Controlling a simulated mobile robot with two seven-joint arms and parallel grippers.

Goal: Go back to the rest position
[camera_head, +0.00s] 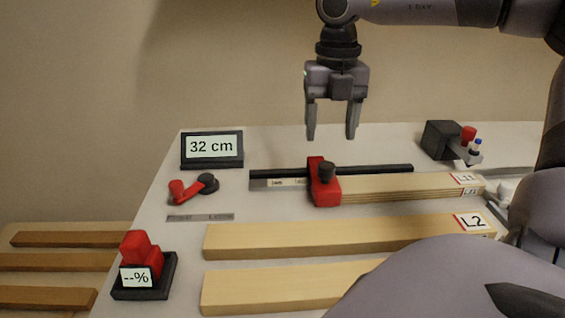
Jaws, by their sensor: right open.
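My right gripper (332,133) hangs fingers down above the back of the bench. Its two fingers are apart with nothing between them. Below it, a red stop block with a dark knob (323,186) sits across a black rail (385,169), apart from the fingertips. My right arm comes in from the upper right. A large grey part of my own arm covers the lower right of the view. My left gripper does not show.
Wooden boards, one labelled L2 (330,238), lie on the white bench (150,225). A display reading 32 cm (211,147), a red-black crank (192,188) and a red device reading --% (143,268) stand left. A dark box (441,140) stands back right. Planks (60,262) lie left of the bench.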

